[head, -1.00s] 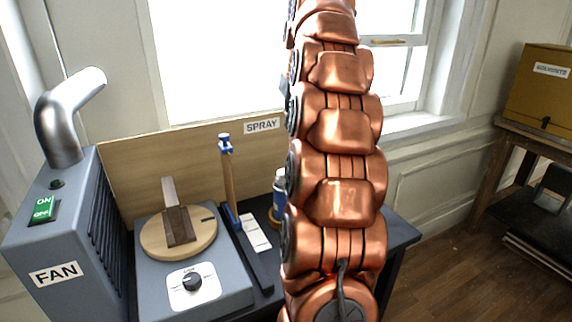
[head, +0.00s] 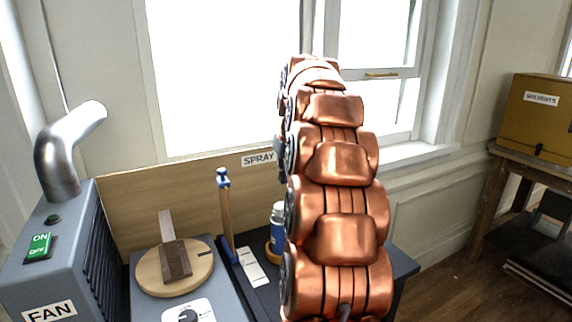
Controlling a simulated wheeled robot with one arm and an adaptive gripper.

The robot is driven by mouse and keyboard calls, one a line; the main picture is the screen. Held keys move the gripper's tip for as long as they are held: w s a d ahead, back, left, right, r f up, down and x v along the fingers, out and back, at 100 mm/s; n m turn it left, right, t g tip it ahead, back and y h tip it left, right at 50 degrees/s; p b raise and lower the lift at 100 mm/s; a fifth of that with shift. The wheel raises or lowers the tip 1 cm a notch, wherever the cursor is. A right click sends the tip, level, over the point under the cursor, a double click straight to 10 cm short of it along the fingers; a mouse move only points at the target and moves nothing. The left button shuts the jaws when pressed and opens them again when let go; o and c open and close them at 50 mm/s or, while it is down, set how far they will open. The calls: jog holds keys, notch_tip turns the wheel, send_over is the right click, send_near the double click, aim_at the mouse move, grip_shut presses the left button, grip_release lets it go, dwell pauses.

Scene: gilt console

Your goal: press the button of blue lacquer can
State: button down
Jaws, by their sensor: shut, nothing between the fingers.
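The blue lacquer can (head: 277,232) stands upright on the dark bench, below the SPRAY sign (head: 258,159). It has a pale top and a blue body. Its right side is partly covered by my copper arm, and its button cannot be made out. A tan round base or ring (head: 270,251) shows at its foot. My arm rises in front of the can and bends over at the top, towards the window. My gripper is hidden behind the arm, so its place relative to the can does not show.
Left of the can stand a blue-topped wooden-handled tool (head: 226,215), a white card (head: 251,268) and a round wooden turntable (head: 150,275) bearing a brown piece (head: 176,262). A grey FAN box (head: 25,285) with a metal duct is at far left. A low backboard (head: 130,200) stands behind.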

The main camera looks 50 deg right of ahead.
aim_at(282, 204)
jog(key=p+x, duration=0.1)
jog(key=x, duration=0.3)
jog(key=shift+s+f, duration=0.1)
jog(key=shift+f+p, duration=0.45)
jog(key=shift+f, duration=1.2)
jog(key=shift+f, duration=0.1)
